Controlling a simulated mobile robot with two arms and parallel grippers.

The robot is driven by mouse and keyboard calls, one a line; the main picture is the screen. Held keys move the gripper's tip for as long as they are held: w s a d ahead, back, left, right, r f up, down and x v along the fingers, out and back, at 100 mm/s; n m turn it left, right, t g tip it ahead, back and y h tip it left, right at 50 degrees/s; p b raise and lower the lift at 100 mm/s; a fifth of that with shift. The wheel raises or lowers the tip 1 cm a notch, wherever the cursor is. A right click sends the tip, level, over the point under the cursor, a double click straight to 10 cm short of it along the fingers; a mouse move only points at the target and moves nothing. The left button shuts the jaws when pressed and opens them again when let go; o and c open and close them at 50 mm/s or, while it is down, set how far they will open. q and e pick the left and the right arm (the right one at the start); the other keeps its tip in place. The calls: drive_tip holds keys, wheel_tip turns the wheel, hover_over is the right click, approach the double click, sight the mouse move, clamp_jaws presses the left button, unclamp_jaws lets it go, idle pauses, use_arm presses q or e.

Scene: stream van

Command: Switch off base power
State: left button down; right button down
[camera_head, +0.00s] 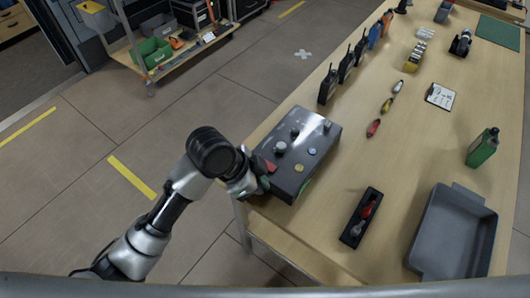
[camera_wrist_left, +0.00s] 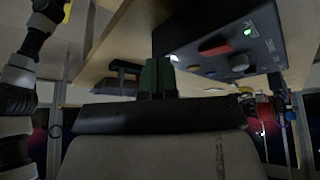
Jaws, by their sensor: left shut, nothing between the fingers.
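A dark grey control box (camera_head: 296,172) sits at the near left corner of the wooden table. Several round knobs and a red switch (camera_head: 270,166) are on its top. My left gripper (camera_head: 264,180) is at the box's near left edge, close to the red switch; contact cannot be told. In the left wrist view, the shut dark green fingers (camera_wrist_left: 157,78) are beside the box (camera_wrist_left: 185,30). That view also shows the red switch (camera_wrist_left: 215,47), a grey knob (camera_wrist_left: 240,63) and a lit green light (camera_wrist_left: 247,31). The labels are unreadable. My right gripper is not in view.
The wooden table (camera_head: 345,195) holds a grey tray (camera_head: 452,268), a green bottle (camera_head: 482,148), a black holder (camera_head: 360,218) and several radios (camera_head: 346,65). A cart (camera_head: 160,70) with green bins stands at the back left. The floor left of the table is clear.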

use_arm(q)
drive_tip(key=w+d+r+m+g+y, duration=0.2)
drive_tip(key=w+r+m, duration=0.3)
drive_tip(key=r+m, duration=0.1)
wheel_tip(320, 180, up, 6)
drive_tip(key=r+m+y, duration=0.1)
drive_tip(key=m+y, duration=0.1)
drive_tip(key=m, duration=0.1)
hover_over(268, 164)
drive_tip(key=w+a, duration=0.2)
drive_tip(key=shift+s+a+f+g, duration=0.15)
drive_tip(key=shift+s+f+g, duration=0.05)
drive_tip(key=shift+f+g, duration=0.1)
drive_tip(key=x, duration=0.4)
drive_tip(key=p+x, duration=0.1)
drive_tip(key=x, duration=0.7)
drive_tip(key=shift+w+a+f+p, duration=0.2)
drive_tip(key=shift+w+f+p, duration=0.05)
drive_tip(key=shift+f+p, duration=0.2)
drive_tip(key=shift+f, duration=0.55)
